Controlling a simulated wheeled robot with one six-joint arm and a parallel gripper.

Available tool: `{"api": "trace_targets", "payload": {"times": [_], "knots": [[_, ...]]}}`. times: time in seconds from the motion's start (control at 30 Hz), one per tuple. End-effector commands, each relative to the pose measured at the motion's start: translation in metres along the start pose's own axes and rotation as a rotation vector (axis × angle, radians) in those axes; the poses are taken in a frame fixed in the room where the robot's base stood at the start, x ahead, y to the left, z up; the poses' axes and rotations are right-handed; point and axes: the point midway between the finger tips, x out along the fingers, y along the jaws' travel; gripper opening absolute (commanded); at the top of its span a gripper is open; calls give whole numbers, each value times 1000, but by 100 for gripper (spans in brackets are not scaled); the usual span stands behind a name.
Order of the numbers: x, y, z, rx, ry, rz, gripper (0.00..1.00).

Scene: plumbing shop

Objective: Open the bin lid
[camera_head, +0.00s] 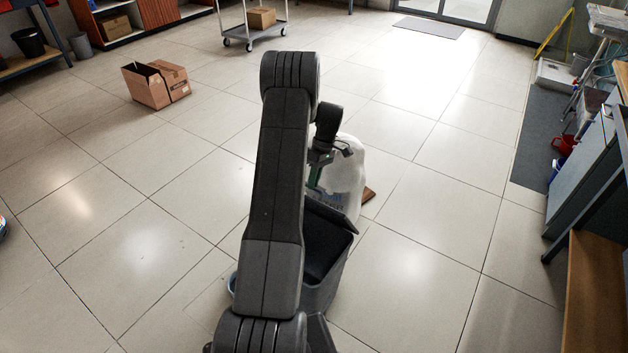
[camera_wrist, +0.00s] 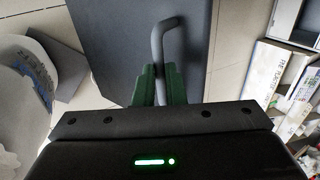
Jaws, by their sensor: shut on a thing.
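The dark grey bin (camera_head: 337,275) stands on the floor in front of me, partly hidden behind my arm. Its lid (camera_head: 338,214) looks tilted up at the far side, with a dark opening below it. In the wrist view the lid (camera_wrist: 115,45) is a flat dark grey panel with a bent grey bar handle (camera_wrist: 158,45). My gripper (camera_wrist: 160,84) has its green fingers shut on the handle. In the head view my gripper (camera_head: 315,178) is above the lid's edge. The exact lid angle is hard to tell.
A large white container (camera_head: 346,172) stands close behind the bin, beside a brown board (camera_head: 368,195). An open cardboard box (camera_head: 155,84) lies at the far left. A trolley (camera_head: 253,31) stands at the back. A workbench (camera_head: 592,290) is at right.

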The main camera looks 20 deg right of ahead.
Motion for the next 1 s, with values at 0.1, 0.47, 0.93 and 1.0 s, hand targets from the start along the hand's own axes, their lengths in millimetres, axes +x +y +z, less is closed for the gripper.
{"api": "trace_targets", "payload": {"times": [0.1,0.47,0.93,1.0], "knots": [[2,1,1,1,-1,0,0],[3,1,1,1,-1,-1,0],[3,1,1,1,-2,-2,26],[3,1,1,1,-2,-1,33]]}}
